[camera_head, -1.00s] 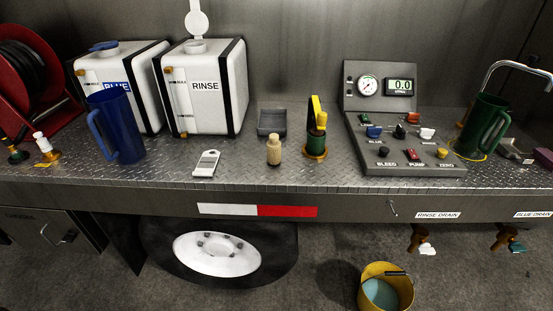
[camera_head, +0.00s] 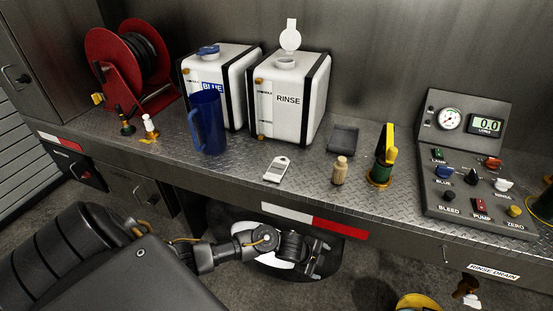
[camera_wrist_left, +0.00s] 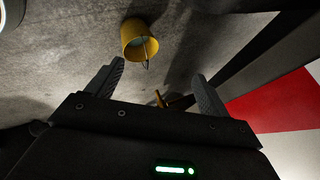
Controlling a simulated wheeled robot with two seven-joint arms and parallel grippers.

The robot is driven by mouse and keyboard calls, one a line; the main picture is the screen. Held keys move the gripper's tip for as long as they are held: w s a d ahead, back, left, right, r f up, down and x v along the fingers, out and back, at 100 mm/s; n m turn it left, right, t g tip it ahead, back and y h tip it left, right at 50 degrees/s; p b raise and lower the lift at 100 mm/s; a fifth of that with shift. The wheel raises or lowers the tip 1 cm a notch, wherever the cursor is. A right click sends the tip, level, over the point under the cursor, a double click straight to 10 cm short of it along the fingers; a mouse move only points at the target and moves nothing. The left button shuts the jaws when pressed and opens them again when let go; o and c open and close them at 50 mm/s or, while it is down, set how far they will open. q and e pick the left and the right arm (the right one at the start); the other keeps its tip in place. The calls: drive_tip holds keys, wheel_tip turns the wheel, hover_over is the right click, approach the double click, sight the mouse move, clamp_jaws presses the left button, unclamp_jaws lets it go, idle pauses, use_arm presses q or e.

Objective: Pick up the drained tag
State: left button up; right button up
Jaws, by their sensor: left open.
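A small white tag (camera_head: 277,169) with a hole at its upper end and a grey mark lies flat on the metal deck, in front of the rinse tank. I take it for the drained tag; its lettering is too small to read. My left gripper (camera_head: 320,262) is in front of the deck's edge and below it, to the right of the tag and apart from it. In the left wrist view the left gripper (camera_wrist_left: 157,70) is open with nothing between its fingers, and the tag does not show. My right gripper is not in view.
The blue jug (camera_head: 208,124) stands left of the tag. A small tan bottle (camera_head: 340,171) and a green and yellow tool (camera_head: 383,160) stand to its right, with a grey tray (camera_head: 343,140) behind. The deck's front edge lies above my gripper. A yellow bucket (camera_wrist_left: 138,48) is on the floor.

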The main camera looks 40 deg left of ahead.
use_arm(q)
wheel_tip(320, 180, up, 23)
drive_tip(key=w+m+t+p, duration=0.15)
drive_tip(key=m+p, duration=0.35)
drive_tip(key=m, duration=0.6)
drive_tip(key=w+a+r+m+g+y, duration=0.1)
drive_tip(key=a+r+m+y, duration=0.15)
drive_tip(key=a, duration=0.55)
drive_tip(key=w+a+r+m+g+y, duration=0.1)
drive_tip(key=a+r, duration=0.2)
drive_tip(key=a, duration=0.6)
drive_tip(key=w+a+r+m+g+y, duration=0.1)
drive_tip(key=a+r+y, duration=0.15)
drive_tip(key=a, duration=0.55)
drive_tip(key=b, duration=0.3)
hover_over(273, 175)
drive_tip(key=shift+g+h, duration=0.25)
drive_tip(key=shift+h, duration=0.05)
drive_tip(key=f, duration=0.4)
drive_tip(key=shift+s+f, duration=0.1)
drive_tip(key=shift+s, duration=0.1)
drive_tip(key=shift+w+f, duration=0.15)
drive_tip(key=shift+f, duration=0.1)
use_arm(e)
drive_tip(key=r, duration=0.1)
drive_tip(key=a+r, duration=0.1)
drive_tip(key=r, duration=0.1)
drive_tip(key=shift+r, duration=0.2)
